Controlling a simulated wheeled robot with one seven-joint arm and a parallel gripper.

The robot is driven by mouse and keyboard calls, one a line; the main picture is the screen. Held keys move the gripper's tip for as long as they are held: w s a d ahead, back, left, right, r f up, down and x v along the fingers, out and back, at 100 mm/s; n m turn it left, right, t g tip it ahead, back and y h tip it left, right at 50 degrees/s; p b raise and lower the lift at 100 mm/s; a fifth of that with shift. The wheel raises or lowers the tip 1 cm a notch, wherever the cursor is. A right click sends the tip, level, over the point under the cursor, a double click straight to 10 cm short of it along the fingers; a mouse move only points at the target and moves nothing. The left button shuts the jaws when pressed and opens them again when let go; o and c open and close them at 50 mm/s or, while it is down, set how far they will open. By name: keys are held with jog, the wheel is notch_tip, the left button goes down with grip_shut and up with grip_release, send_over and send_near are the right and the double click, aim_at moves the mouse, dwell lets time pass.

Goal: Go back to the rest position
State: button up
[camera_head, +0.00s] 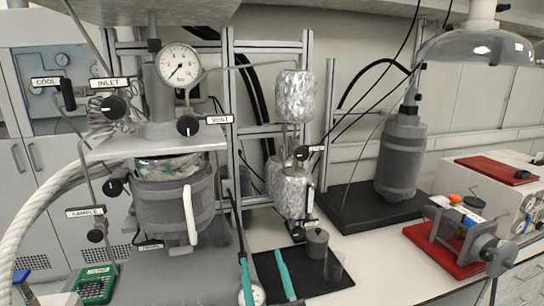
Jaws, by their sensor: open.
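My gripper does not show in the head camera view. A reactor vessel (178,208) stands at the left under a metal head, with a round pressure gauge (179,66) on top. Black valve knobs sit around it, labelled INLET (109,83), VENT (219,120), COOL (46,81) and SAMPLE (85,211). A foil-wrapped cylinder (295,97) hangs on the metal frame at the centre, with another foil-wrapped vessel (290,190) below it.
A black mat (330,283) at the front centre bears a small grey cylinder (317,243) and a teal-handled tool (285,275). A grey cylinder (400,155) stands on a dark base (350,213). A red tray (425,242) with apparatus lies right. Bare bench (395,270) shows between.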

jog(key=s+d+f+m+g+h, duration=0.1)
jog(key=s+f+m+h, duration=0.2)
jog(key=s+f, duration=0.7)
jog(key=s+f+m+g+h, duration=0.25)
jog(key=s+f, duration=0.35)
jog(key=f, duration=0.7)
jog(key=s+f+g, duration=0.1)
jog(key=s+f, duration=0.2)
jog(key=s, duration=0.8)
jog(key=s+d+f+g, duration=0.1)
jog(key=s+f, duration=0.3)
jog(key=s, duration=0.8)
jog(key=shift+s, duration=0.15)
